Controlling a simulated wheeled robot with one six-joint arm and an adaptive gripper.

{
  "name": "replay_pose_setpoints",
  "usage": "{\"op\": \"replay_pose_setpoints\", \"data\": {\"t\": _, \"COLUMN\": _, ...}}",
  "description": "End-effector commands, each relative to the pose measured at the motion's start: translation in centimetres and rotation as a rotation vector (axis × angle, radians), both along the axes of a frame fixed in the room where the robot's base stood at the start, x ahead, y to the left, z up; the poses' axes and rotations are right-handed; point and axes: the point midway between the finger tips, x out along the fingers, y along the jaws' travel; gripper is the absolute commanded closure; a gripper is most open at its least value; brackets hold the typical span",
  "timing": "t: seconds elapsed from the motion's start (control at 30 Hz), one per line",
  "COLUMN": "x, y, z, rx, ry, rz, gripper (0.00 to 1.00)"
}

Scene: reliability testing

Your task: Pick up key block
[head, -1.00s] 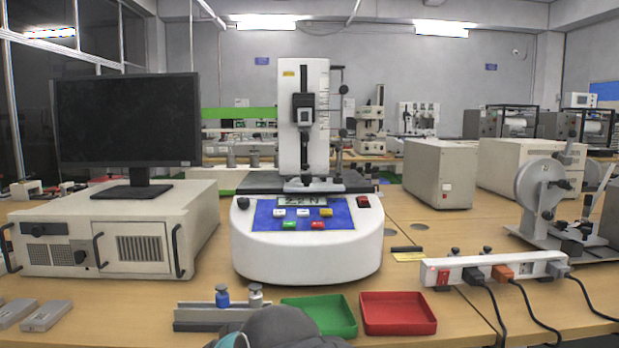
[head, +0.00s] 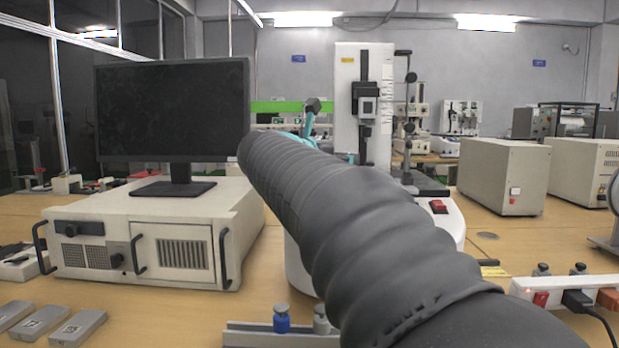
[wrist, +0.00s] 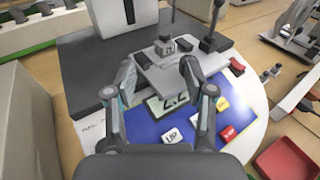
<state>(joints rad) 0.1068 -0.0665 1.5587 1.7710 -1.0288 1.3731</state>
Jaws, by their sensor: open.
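A small light-grey block with a dark top piece (wrist: 165,46) sits on the tester's metal plate (wrist: 180,72); it looks like the key block. My gripper (wrist: 158,70) is open above the tester's front, with its fingertips apart on either side of the plate's near part. The small block lies just beyond the fingertips, and nothing is between them. In the head view my dark arm covers the tester's panel and plate, and only teal and dark bits of my gripper (head: 311,122) show in front of the white tester column (head: 347,100).
Several flat grey blocks (head: 78,328) lie at the table's lower left. A monitor (head: 175,108) stands on a beige case (head: 150,240) left of the tester. A red tray (wrist: 290,160) and a power strip (wrist: 300,92) are at the right. A rod with a knob (wrist: 210,40) rises beside the plate.

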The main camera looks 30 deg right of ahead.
Motion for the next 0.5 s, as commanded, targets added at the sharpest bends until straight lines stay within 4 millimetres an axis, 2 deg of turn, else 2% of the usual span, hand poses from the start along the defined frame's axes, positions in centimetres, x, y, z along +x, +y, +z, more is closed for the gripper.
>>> {"op": "replay_pose_setpoints", "data": {"t": 0.13, "x": 0.2, "y": -1.6, "z": -0.5, "rx": 0.033, "ry": -0.017, "rz": -0.035, "gripper": 0.46}}
{"op": "replay_pose_setpoints", "data": {"t": 0.5, "x": 2.7, "y": -7.2, "z": -1.5, "rx": 0.030, "ry": -0.014, "rz": -0.033, "gripper": 0.46}}
